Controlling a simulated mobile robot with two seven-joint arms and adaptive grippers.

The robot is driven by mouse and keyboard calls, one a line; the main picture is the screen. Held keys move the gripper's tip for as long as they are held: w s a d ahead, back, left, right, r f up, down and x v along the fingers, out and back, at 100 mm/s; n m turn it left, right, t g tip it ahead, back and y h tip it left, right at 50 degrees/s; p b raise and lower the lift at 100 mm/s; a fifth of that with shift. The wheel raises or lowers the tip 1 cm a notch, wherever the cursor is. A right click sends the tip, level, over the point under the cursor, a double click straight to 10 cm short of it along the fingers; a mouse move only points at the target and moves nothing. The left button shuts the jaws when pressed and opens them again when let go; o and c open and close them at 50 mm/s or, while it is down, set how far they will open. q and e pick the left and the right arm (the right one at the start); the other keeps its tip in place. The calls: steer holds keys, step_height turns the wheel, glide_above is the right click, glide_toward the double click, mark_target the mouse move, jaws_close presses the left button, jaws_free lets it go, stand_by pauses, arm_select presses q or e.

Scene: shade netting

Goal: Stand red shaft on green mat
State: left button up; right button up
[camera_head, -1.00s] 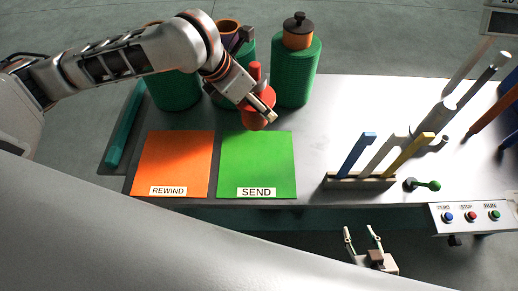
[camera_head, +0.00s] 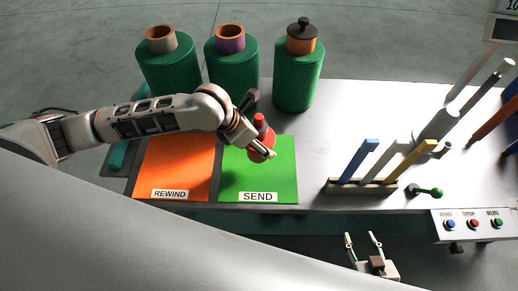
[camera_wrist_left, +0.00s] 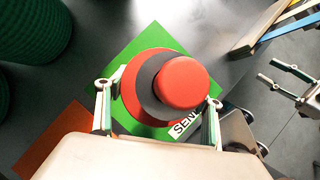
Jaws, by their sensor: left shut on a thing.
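The red shaft (camera_head: 262,140) is a red piece with a wide round flange and a narrower red top. My left gripper (camera_head: 262,153) is shut on it. The left wrist view shows the shaft (camera_wrist_left: 180,84) from above between the two fingers (camera_wrist_left: 158,112), with a dark ring under its top. The shaft is over the green mat (camera_head: 280,185), marked SEND, near the mat's back edge. I cannot tell whether its lower end touches the mat. The mat also shows in the left wrist view (camera_wrist_left: 148,38). My right gripper (camera_head: 364,245) is open and empty in front of the table.
An orange mat (camera_head: 178,165) marked REWIND lies left of the green one. Several green netting rolls (camera_head: 298,80) stand behind. A rack (camera_head: 360,187) with blue and yellow bars, a green-knobbed lever (camera_head: 433,191) and a button panel (camera_head: 472,222) are to the right.

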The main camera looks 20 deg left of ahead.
arm_select(q)
steer(key=shift+w+f, duration=0.1)
steer(key=shift+f, duration=2.25)
steer(key=o, duration=1.9)
steer(key=shift+f, duration=0.1)
steer(key=v, duration=1.2)
